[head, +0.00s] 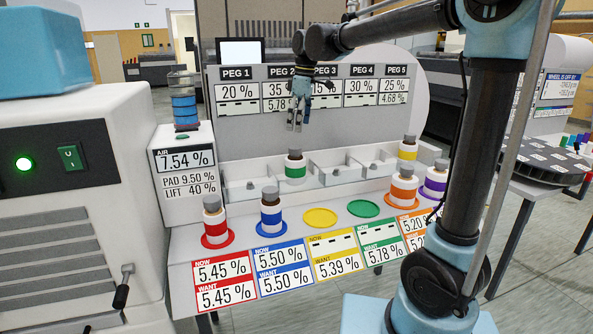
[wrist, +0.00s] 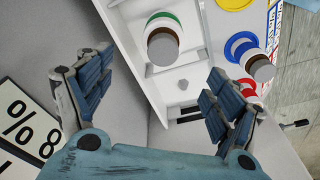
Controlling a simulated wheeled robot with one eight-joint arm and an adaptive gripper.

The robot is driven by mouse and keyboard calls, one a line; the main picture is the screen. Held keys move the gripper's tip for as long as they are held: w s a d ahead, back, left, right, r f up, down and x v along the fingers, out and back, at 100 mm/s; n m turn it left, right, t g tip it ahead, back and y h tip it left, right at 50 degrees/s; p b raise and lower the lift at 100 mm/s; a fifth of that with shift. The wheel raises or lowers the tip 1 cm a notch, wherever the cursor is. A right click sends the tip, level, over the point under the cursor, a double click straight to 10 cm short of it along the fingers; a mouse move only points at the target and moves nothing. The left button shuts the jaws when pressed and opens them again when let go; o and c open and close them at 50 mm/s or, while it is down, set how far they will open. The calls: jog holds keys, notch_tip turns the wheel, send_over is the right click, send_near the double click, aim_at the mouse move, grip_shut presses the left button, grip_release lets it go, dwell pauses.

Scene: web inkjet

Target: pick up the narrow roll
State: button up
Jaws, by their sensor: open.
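Several white bottle-like rolls with grey-brown tops and coloured bands stand on the white bench; I cannot tell which one is the narrow roll. The green-banded one (head: 295,166) stands in a tray compartment below my gripper (head: 298,122). In the wrist view the green-banded one (wrist: 163,42) is beyond the fingers, above the gap between them. My gripper also shows in the wrist view (wrist: 150,92), with its fingers wide apart and nothing between them. The yellow-banded one (head: 408,148) is at the tray's right end. Red (head: 214,220), blue (head: 271,216), orange (head: 403,189) and purple (head: 435,182) ones stand in front.
The divided white tray (head: 335,181) has low walls. Bare yellow (head: 320,218) and green (head: 364,208) discs lie in front of it. A panel of peg labels (head: 238,92) rises behind. A grey machine (head: 70,220) stands left.

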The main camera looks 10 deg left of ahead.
aim_at(296, 146)
jog(key=f, duration=0.5)
jog(key=a+f, duration=0.1)
jog(key=f, duration=0.2)
jog(key=shift+f, duration=0.25)
jog(key=shift+s+a+f, duration=0.1)
jog(key=shift+a+f, duration=0.05)
jog(key=shift+f, duration=1.4)
jog(key=shift+a+f, duration=0.15)
jog(key=shift+f, duration=1.4)
jog(key=c, duration=1.4)
